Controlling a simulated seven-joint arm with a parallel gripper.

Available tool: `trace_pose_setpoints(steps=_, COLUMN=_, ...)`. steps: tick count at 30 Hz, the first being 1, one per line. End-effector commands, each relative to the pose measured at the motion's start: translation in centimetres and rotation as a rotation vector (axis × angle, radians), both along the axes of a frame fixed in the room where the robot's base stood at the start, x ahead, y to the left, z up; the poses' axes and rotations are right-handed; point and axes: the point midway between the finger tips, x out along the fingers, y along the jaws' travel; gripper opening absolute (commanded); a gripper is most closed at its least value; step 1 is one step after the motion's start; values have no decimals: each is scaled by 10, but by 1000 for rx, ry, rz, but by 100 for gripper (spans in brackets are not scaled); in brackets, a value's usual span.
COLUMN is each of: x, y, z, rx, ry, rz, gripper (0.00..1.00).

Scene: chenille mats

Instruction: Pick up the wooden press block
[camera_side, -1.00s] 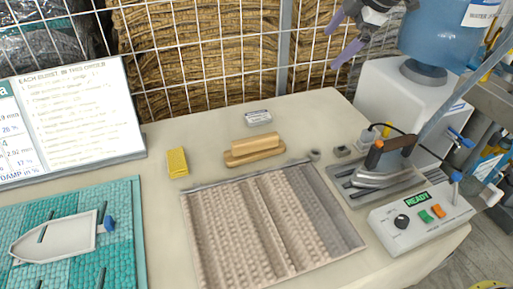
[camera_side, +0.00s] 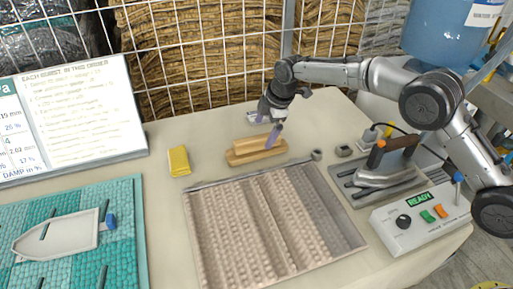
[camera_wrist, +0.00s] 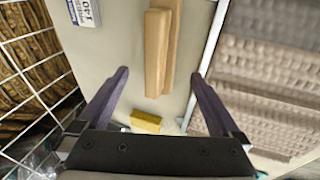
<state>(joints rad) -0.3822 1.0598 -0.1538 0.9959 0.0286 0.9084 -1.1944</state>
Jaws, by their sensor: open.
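The wooden press block (camera_side: 254,149) is a light brown block with a narrower raised bar on top. It lies on the pale table just behind the beige chenille mat (camera_side: 262,225). In the wrist view the press block (camera_wrist: 158,52) shows at the top middle, ahead of the gap between my fingers. My gripper (camera_side: 268,132) is over the right end of the block in the side view, pointing down. In the wrist view its two purple fingers (camera_wrist: 160,75) are spread apart with nothing held. I cannot tell the exact height above the block.
A yellow sponge-like block (camera_side: 179,160) lies left of the press block. A white labelled box (camera_wrist: 84,12) is behind it, partly hidden by my gripper in the side view. An iron (camera_side: 387,165) and a control box (camera_side: 418,214) stand right. A wire grid (camera_side: 215,60) rises behind.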

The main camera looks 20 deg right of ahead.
Motion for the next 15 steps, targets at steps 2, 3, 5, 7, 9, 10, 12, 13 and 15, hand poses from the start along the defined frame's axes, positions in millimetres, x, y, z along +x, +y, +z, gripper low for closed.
trace_pose_setpoints(steps=2, x=4, y=2, z=-12, rx=0, ry=0, rz=0, gripper=100)
trace_pose_setpoints(steps=3, x=5, y=3, z=-17, rx=0, ry=1, rz=0, gripper=100)
trace_pose_setpoints(steps=5, x=7, y=3, z=-21, rx=0, ry=0, rz=0, gripper=100)
trace_pose_setpoints(steps=7, x=8, y=4, z=-24, rx=0, ry=0, rz=0, gripper=100)
trace_pose_setpoints(steps=9, x=8, y=4, z=-28, rx=0, ry=0, rz=0, gripper=100)
trace_pose_setpoints(steps=10, x=9, y=5, z=-30, rx=0, ry=0, rz=0, gripper=100)
trace_pose_setpoints(steps=12, x=11, y=6, z=-38, rx=0, ry=0, rz=0, gripper=100)
trace_pose_setpoints(steps=13, x=11, y=7, z=-43, rx=0, ry=1, rz=0, gripper=100)
trace_pose_setpoints(steps=15, x=13, y=9, z=-53, rx=0, ry=1, rz=0, gripper=100)
